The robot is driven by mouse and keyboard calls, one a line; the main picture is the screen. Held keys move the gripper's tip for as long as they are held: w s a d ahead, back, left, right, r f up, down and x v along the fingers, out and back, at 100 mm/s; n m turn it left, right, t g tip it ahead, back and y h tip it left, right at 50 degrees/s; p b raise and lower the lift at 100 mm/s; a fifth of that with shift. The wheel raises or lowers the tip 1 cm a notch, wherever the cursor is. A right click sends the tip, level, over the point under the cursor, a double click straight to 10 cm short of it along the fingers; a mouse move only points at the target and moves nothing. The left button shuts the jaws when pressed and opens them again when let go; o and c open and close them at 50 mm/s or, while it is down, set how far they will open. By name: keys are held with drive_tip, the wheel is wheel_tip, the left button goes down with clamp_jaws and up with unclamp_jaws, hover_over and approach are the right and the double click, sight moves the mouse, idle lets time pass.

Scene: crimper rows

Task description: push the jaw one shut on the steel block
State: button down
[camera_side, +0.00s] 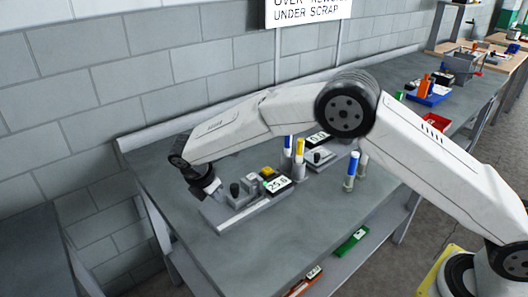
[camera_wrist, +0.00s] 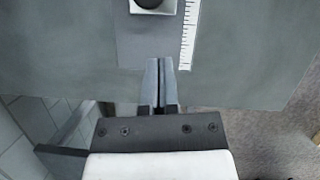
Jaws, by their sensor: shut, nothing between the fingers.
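A grey fixture base plate (camera_side: 262,205) lies near the left end of the bench, with grey blocks and a display reading about 25.6 (camera_side: 278,184) on it. A dark knob (camera_side: 234,189) stands on the block nearest my gripper (camera_side: 214,190). In the wrist view, a dark round knob (camera_wrist: 150,3) on a pale block is cut off by the top edge, beside a white ruled scale (camera_wrist: 187,38). My gripper, also in the wrist view (camera_wrist: 159,62), is shut and empty at the plate's near end, apart from the knob. I cannot tell which block is the steel block.
Blue-capped (camera_side: 351,172) and yellow-capped (camera_side: 299,155) markers stand behind and right of the fixture. A second display unit (camera_side: 319,139) sits farther back. A red tray (camera_side: 434,122) and a blue tray (camera_side: 428,97) lie along the bench. The front left bench top is clear.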

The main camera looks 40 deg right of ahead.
drive_tip(key=v, duration=1)
idle(1.0)
drive_tip(key=s+d+m+y, duration=0.3)
drive_tip(key=s+d+m, duration=0.55)
drive_tip(key=d, duration=0.45)
drive_tip(key=s+d+f+m+t, duration=0.1)
drive_tip(key=s+d+m, duration=0.3)
drive_tip(key=s, duration=0.4)
drive_tip(key=s+d+f+m+t+y, duration=0.1)
drive_tip(key=s+d+f+m, duration=0.2)
drive_tip(key=s+m, duration=0.4)
drive_tip(key=shift+s+d, duration=0.85)
drive_tip(key=shift+d, duration=0.05)
drive_tip(key=shift+w, duration=0.1)
